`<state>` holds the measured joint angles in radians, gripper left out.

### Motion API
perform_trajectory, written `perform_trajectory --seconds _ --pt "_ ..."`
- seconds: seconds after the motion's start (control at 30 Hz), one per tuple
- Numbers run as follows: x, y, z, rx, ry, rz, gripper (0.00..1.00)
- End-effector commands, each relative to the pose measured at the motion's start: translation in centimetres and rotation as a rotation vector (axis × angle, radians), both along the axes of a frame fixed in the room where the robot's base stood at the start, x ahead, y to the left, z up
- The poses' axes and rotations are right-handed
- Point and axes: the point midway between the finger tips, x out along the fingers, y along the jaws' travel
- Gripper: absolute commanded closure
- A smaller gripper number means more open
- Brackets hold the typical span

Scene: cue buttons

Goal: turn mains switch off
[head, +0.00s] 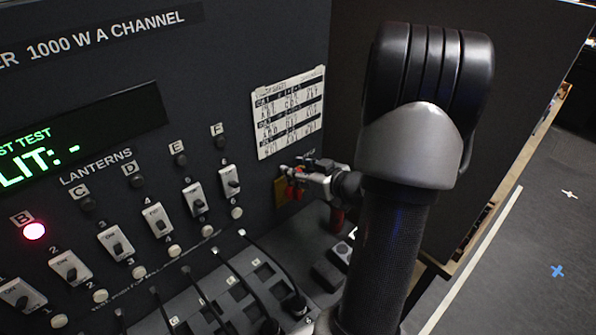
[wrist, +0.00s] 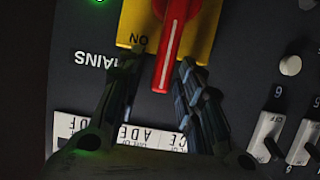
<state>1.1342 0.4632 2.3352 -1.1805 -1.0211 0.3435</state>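The mains switch is a red handle (wrist: 172,45) with a white line, on a yellow plate (wrist: 210,22). In the wrist view its lower end points between my gripper's fingers, beside an upside-down "ON" mark. My gripper (wrist: 158,66) is open, one finger on each side of the handle. The right finger looks close to the red; a wider gap shows at the left. I cannot tell whether either touches. In the head view my gripper (head: 298,173) is at the panel, mostly covering the yellow plate (head: 280,192).
Rows of rocker switches (head: 116,243) and round buttons run along the panel, with a lit red lamp (head: 35,231) at B. A handwritten card (head: 288,112) is above the switch. A dark side wall (head: 520,60) stands right. Sliders with thin black stalks are below the rockers.

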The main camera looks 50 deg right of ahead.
Motion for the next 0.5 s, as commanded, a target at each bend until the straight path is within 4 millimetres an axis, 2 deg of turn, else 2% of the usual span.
perform_trajectory --seconds 0.07,0.43,0.5 --pt "-0.02 0.00 0.01 0.000 0.000 0.000 0.74" --pt "-0.03 0.01 0.01 0.000 0.000 0.000 0.98" --pt "-0.03 0.01 0.01 0.000 0.000 0.000 1.00"
